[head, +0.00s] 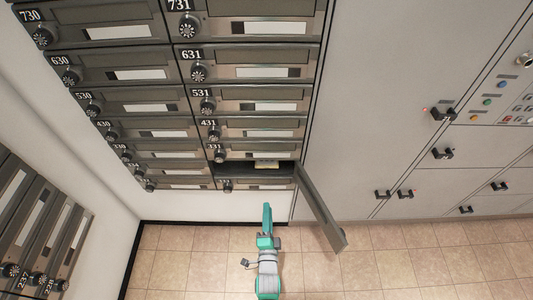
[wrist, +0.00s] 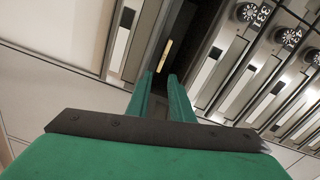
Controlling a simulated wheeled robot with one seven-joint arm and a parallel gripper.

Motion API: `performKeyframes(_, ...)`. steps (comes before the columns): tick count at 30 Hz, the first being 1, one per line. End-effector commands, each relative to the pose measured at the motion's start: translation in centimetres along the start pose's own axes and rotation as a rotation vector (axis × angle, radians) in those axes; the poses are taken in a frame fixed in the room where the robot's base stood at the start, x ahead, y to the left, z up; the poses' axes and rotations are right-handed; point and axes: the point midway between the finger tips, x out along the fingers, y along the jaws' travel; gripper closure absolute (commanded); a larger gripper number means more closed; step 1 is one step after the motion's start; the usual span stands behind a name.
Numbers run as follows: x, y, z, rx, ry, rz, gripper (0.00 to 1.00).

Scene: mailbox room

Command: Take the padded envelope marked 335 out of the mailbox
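One mailbox (head: 232,170) in the lower right of the grey bank stands open as a dark slot, its door (head: 321,208) swung out to the right. A pale yellowish flat item (head: 265,164), likely the padded envelope, lies inside; no marking on it is readable. In the wrist view it is a thin pale strip (wrist: 166,57) in the dark opening, beyond the fingertips. My green gripper (head: 266,207) is below and in front of the slot, apart from the envelope. In the wrist view its fingers (wrist: 160,75) are parted with nothing between them.
Closed mailboxes with dials (head: 262,105) fill the bank above and left of the slot. The open door juts out just right of my arm. Grey lockers (head: 400,100) stand to the right, another mailbox bank (head: 40,230) at lower left. The tiled floor (head: 190,262) is clear.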

Motion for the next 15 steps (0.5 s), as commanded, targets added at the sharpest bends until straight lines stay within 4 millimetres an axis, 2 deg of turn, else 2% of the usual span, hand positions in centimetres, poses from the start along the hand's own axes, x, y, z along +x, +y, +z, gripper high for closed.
performKeyframes(1, 2.0, -0.2, 0.0, 0.052, 0.003, -0.011, 0.8)
performKeyframes(6, 6.0, -0.6, 0.1, 0.188, 0.005, -0.028, 0.8)
performKeyframes(15, 8.2, -0.8, 0.1, 0.241, 0.005, -0.034, 0.8)
